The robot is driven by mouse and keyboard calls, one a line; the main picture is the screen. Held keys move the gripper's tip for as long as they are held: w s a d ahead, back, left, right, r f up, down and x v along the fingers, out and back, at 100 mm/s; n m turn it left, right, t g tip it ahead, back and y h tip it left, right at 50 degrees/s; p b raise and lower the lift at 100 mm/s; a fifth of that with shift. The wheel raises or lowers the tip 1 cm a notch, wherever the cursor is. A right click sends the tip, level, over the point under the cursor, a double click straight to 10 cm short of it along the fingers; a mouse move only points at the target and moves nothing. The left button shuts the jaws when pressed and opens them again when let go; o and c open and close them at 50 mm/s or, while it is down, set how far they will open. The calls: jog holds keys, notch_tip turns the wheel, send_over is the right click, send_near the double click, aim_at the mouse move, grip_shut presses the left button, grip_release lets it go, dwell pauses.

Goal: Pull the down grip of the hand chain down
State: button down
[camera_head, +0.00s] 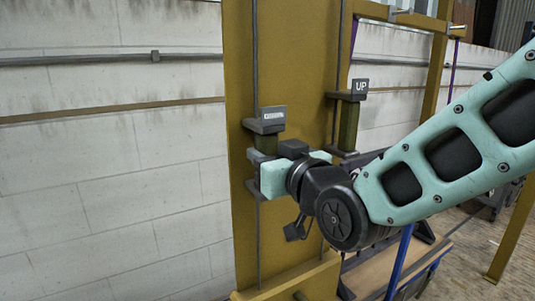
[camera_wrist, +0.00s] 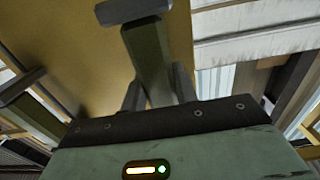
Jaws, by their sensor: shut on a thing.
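The down grip (camera_head: 265,141) is an olive-green bar with a dark labelled cap, on the left chain in front of a yellow post. Its label is too small to read clearly. My gripper (camera_head: 268,157) is at the lower part of this grip and is shut on it. In the wrist view the grip (camera_wrist: 148,62) rises between the fingers of my gripper (camera_wrist: 156,92), with its cap above. The up grip (camera_head: 349,125), marked "UP", hangs on the right chain, apart from my gripper. The fingertips are partly hidden in the body-camera view.
The yellow post (camera_head: 290,50) stands right behind both grips. A pale block wall (camera_head: 110,190) with a pipe is at the left. A wooden board and blue bar lie below my arm. Space left of the gripper is clear.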

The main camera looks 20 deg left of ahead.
notch_tip(320, 180, down, 25)
jog(key=b, duration=1.9)
jog(key=shift+r, duration=0.1)
jog(key=c, duration=1.2)
grip_release()
jog(key=shift+o, duration=0.6)
jog(key=shift+r, duration=0.1)
jog(key=b+v, duration=0.8)
jog(key=v, duration=0.9)
